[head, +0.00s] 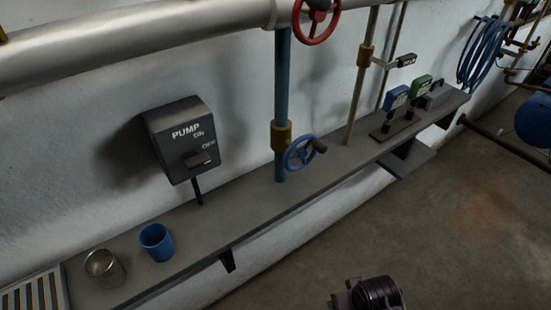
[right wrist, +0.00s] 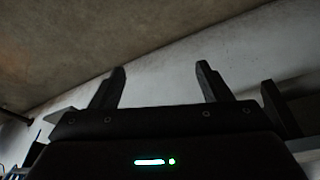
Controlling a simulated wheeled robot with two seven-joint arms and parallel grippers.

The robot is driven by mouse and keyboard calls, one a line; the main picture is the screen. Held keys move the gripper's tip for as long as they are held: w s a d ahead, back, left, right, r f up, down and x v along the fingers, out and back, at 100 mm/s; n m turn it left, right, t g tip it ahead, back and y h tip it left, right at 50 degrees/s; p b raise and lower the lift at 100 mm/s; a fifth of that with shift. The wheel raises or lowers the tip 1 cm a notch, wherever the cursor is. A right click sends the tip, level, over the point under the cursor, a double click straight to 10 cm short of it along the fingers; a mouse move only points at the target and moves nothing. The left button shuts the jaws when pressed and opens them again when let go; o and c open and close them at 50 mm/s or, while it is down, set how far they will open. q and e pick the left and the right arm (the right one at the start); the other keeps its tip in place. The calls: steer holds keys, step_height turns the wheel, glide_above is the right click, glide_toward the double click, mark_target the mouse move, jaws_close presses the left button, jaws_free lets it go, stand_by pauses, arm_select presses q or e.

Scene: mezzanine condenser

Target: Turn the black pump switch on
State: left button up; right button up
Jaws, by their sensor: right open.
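The black pump switch box (head: 180,142) is mounted on the white wall above the shelf in the head view, left of centre. Its face reads PUMP, with ON above and OFF below. Its dark switch lever (head: 199,160) sticks out at the lower right of the face, close to the OFF label. My right gripper (right wrist: 160,72) is open and empty in the right wrist view, its two fingers apart against wall and floor. Part of my right arm shows at the bottom of the head view, well away from the box. My left gripper is not in view.
A grey shelf (head: 240,210) runs along the wall below the box. It holds a blue cup (head: 156,243), a metal cup (head: 104,269) and a row of small levers with blue and green tags. A blue pipe with a blue valve wheel (head: 301,153) stands right of the box.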

step_height(320, 180, up, 7)
steer(key=w+a+t+y, duration=0.1)
steer(key=w+a, duration=0.1)
steer(key=a, duration=0.1)
steer(key=n+t+y, duration=0.5)
steer(key=t+y, duration=0.4)
steer(key=t, duration=0.2)
glide_toward(200, 163)
steer(key=x, duration=0.2)
arm_select(q)
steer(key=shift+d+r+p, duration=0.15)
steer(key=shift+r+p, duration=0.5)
steer(key=shift+p, duration=0.05)
arm_select(e)
steer(key=x, duration=0.7)
steer(key=shift+w+a, duration=0.2)
steer(key=shift+a, duration=0.05)
